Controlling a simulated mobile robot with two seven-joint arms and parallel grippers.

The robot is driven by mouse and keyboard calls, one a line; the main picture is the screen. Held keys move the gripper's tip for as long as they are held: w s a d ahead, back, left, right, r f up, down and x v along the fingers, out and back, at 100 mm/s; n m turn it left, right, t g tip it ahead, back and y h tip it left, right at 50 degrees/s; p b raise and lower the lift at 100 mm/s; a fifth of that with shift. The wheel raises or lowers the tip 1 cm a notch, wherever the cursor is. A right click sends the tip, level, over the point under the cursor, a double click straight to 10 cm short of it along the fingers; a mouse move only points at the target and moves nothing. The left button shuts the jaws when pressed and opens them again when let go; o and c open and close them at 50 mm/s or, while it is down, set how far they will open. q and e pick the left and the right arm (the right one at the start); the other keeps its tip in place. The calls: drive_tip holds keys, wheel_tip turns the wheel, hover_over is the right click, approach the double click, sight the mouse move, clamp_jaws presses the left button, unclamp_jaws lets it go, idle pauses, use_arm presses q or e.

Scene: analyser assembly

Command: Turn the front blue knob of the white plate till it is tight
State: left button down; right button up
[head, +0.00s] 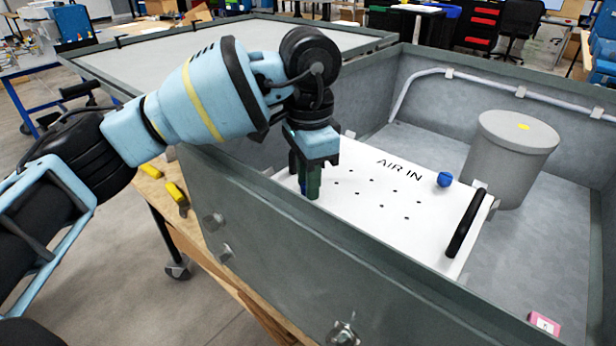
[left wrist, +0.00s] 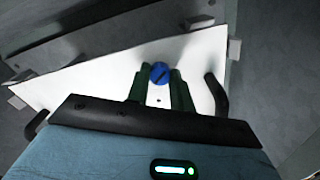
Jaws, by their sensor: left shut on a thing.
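The white plate (head: 377,211) lies inside the grey box, marked "AIR IN", with a black handle (head: 466,223) at its right end. The front blue knob (left wrist: 159,73) sits between the green fingers of my left gripper (left wrist: 158,82) in the left wrist view. In the head view my left gripper (head: 308,188) points down at the plate's near left part, and its fingers hide most of that knob. The gripper is shut on the knob. Another blue knob (head: 444,179) stands free at the plate's far right. My right gripper is not in view.
The grey box wall (head: 330,255) runs along the near side, close to my left gripper. A grey cylinder (head: 511,150) stands behind the plate at right. A pipe (head: 480,82) follows the back wall. A pink block (head: 543,323) lies at the lower right.

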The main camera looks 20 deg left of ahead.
use_arm(q)
drive_tip(key=shift+d+r, duration=0.15)
drive_tip(key=shift+r, duration=0.15)
drive_tip(key=c, duration=1.2)
unclamp_jaws()
drive_tip(key=shift+f, duration=0.1)
drive_tip(key=shift+r, duration=3.9)
